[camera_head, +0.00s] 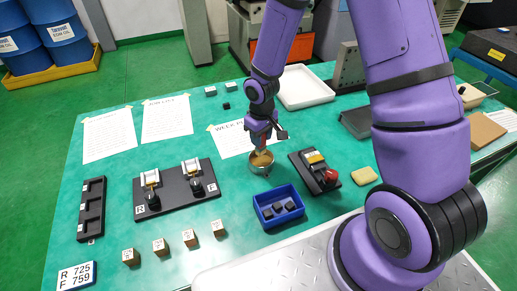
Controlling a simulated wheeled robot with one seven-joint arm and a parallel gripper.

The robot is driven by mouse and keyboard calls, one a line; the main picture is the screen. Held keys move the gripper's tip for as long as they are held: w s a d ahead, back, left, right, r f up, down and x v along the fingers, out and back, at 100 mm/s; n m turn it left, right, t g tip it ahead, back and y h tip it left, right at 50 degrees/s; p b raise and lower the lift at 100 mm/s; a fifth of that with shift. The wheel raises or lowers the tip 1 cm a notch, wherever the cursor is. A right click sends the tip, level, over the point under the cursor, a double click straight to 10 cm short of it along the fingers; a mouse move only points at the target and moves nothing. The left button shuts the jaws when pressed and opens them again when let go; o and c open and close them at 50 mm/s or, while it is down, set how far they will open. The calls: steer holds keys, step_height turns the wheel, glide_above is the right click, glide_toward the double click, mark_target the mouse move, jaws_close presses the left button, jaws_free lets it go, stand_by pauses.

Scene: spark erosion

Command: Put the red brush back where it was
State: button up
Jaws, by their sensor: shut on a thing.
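My gripper (262,147) points down just above a small round metal cup (261,168) in the middle of the green table. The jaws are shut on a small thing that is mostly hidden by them. A tan patch shows just below the jaws at the cup's mouth; I cannot tell whether it is the held thing's end or the cup's contents. No red brush can be clearly made out. I cannot tell whether the held thing touches the cup.
A blue bin (262,212) with dark blocks is in front of the cup. A black device with a red knob (330,176) stands right. A black fixture plate (176,197) lies left. A white tray (303,89) is behind. Several small blocks line the front left.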

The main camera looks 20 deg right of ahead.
steer(key=shift+d+f, duration=0.1)
steer(key=shift+f, duration=2.35)
steer(key=shift+f, duration=0.15)
steer(key=o, duration=1)
step_height(320, 180, up, 13)
steer(key=shift+d+r, duration=0.1)
steer(key=s+d+r+m+t+h, duration=0.15)
steer(key=s+r, duration=0.25)
steer(key=r, duration=0.5)
steer(key=s+d+r+m+t+y, duration=0.1)
steer(key=s+d+r, duration=0.25)
steer(key=r, duration=0.65)
steer(key=s+r+t, duration=0.1)
steer(key=s+r, duration=0.2)
steer(key=s, duration=0.2)
steer(key=s+d+r+m+t, duration=0.1)
steer(key=s+r, duration=0.3)
steer(key=s, duration=0.2)
steer(key=s+r+m+t, duration=0.1)
steer(key=s+r, duration=0.2)
steer(key=s, duration=0.2)
steer(key=shift+s+d+r, duration=0.2)
steer(key=shift+s+d, duration=0.1)
